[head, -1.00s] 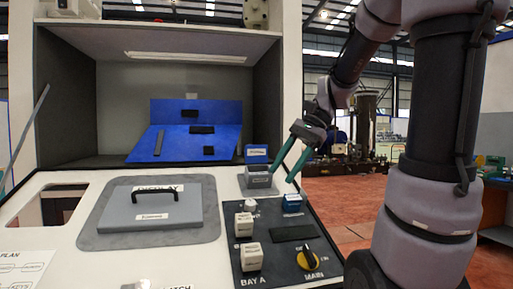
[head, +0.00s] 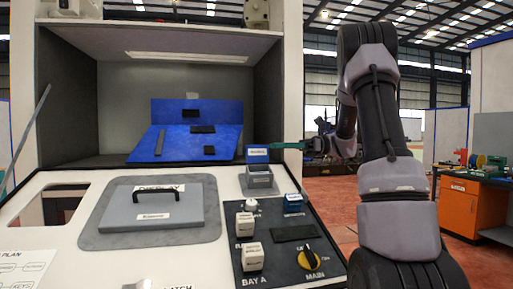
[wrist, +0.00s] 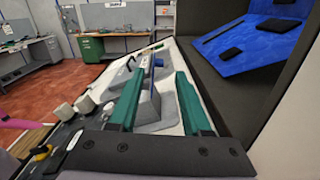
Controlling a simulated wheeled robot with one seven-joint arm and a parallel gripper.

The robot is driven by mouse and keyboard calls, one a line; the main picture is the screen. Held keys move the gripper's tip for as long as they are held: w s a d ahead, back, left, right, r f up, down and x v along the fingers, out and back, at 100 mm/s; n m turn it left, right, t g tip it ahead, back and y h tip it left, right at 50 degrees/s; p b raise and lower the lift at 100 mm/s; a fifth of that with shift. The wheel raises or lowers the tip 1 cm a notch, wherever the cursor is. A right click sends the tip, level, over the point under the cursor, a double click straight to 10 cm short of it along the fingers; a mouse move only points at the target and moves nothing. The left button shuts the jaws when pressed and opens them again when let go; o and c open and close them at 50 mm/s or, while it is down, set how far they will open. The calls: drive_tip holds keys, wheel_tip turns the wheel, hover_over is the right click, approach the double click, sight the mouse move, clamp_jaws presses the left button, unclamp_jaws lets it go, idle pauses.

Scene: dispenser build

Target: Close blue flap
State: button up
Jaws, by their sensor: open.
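The blue flap (head: 257,154) is a small labelled plate standing up at the back of an open grey box (head: 259,180) on the console. In the wrist view the flap (wrist: 147,79) shows nearly edge-on above the grey box (wrist: 149,107). My gripper (head: 277,146) is level, just right of the flap at about its height, with teal fingers pointing left. In the wrist view my gripper (wrist: 159,78) is open, with the box and flap seen between its fingers. Whether a finger touches the flap I cannot tell.
A black panel (head: 270,222) with white blocks, a blue block (head: 293,203) and a MAIN knob (head: 307,258) lies in front. A grey display lid (head: 152,207) with a black handle is to the left. A blue sloped board (head: 178,143) stands in the alcove behind.

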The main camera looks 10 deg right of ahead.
sight(260, 146)
drive_tip(key=a, duration=0.8)
